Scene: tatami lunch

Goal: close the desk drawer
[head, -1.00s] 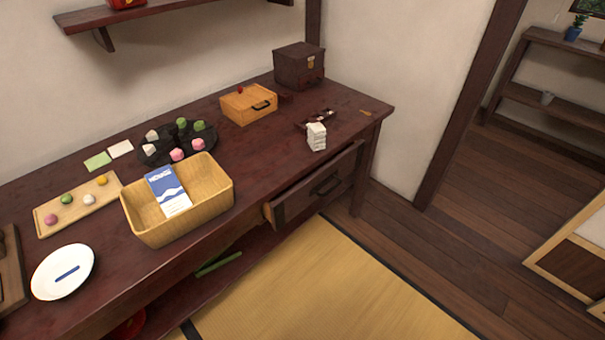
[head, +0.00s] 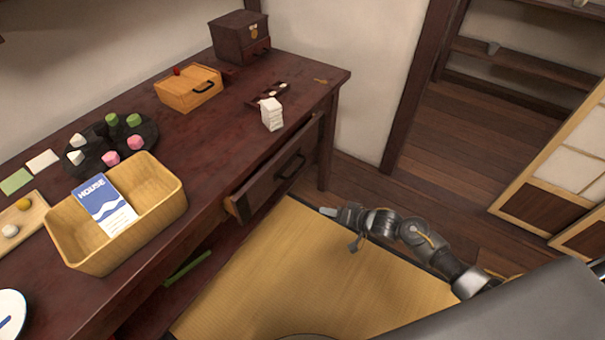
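The desk drawer (head: 270,184) is at the right part of the dark red desk (head: 190,146) and stands partly pulled out, with a dark handle on its front. My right gripper (head: 325,211) is in front of the drawer, to the right of it in the head view, over the tatami and apart from the drawer front. Its fingers are small and seen edge-on, so I cannot tell whether they are open or shut. My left gripper is not in view.
A wooden basket (head: 160,190) with a blue and white booklet (head: 103,205) stands near the desk's front edge. A stack of white paper (head: 271,114) stands above the drawer. A wooden box (head: 188,91) and a dark chest (head: 239,38) are behind. Tatami (head: 290,270) lies open in front.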

